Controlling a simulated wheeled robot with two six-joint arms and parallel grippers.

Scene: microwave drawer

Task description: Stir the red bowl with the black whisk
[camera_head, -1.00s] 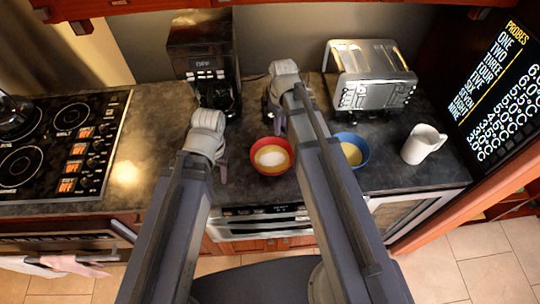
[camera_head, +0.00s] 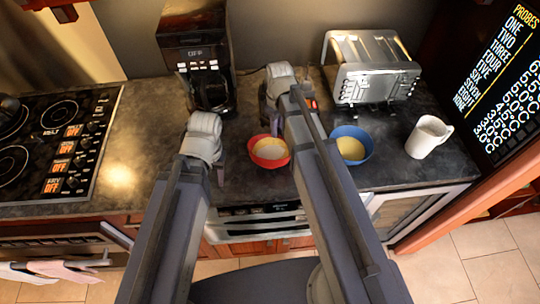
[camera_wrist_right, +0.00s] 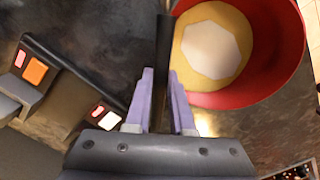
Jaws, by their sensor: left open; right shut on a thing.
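The red bowl (camera_head: 268,164) sits on the dark counter below my right gripper in the head view. It holds something yellow with a white patch. The red bowl (camera_wrist_right: 287,78) fills the upper right of the right wrist view. My right gripper (camera_wrist_right: 164,100) is shut on the black whisk (camera_wrist_right: 164,45), a dark upright bar beside the bowl's left edge there. My left gripper (camera_head: 220,176) is open and empty, left of the bowl.
A blue bowl (camera_head: 367,146) with yellow contents stands right of my right arm. A white mug (camera_head: 424,138) is further right. A coffee maker (camera_head: 195,50) and a toaster (camera_head: 370,68) stand behind. A stove (camera_head: 60,140) is at left. Bare counter lies between stove and left arm.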

